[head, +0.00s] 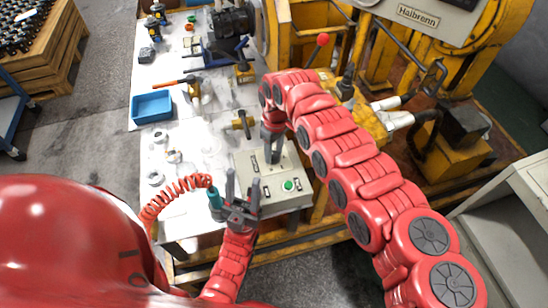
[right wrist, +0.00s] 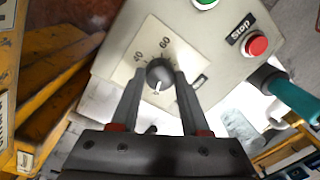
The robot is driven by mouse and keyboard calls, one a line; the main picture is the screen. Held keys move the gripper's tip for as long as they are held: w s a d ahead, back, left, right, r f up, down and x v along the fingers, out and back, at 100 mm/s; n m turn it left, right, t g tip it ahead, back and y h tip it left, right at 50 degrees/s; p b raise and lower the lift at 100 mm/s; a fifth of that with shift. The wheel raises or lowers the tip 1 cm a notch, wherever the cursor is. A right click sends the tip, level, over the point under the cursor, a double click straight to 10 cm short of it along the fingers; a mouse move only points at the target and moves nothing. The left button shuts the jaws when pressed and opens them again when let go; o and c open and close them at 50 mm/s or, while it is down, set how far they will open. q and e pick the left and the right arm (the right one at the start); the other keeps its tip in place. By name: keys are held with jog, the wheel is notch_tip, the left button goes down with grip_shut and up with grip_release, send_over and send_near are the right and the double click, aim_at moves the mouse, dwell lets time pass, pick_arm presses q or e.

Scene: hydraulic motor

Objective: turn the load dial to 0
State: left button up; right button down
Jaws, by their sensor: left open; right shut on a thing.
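The load dial is a dark round knob (right wrist: 160,72) on a pale scale plate (right wrist: 148,42) in the right wrist view. The numbers 40 and 60 show on the plate; the 0 mark cannot be made out. The knob's white pointer line faces down toward my gripper's palm. My right gripper (head: 272,155) is over the control box (head: 296,203), its two fingers shut on the knob's sides. In the head view the gripper hides the dial. My left gripper (head: 242,192) is open and empty, at the box's near left edge.
The box also carries a red Stop button (right wrist: 257,46) and a green button (head: 288,185). A teal tool (head: 214,197) on a coiled red hose (head: 178,190) is beside my left gripper. A blue bin (head: 152,107) and a hammer (head: 175,83) lie farther back on the table.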

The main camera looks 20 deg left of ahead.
aim_at(275, 152)
jog(key=shift+f+n+b, duration=0.1)
jog(key=shift+n+b, duration=0.95)
jog(key=shift+n, duration=0.05)
jog(key=shift+c, duration=1.9)
grip_release()
notch_tip(275, 152, up, 18)
jog(key=shift+w+d+f+b, duration=0.15)
jog(key=shift+w+f+b, duration=0.1)
jog(key=shift+w+b, duration=0.15)
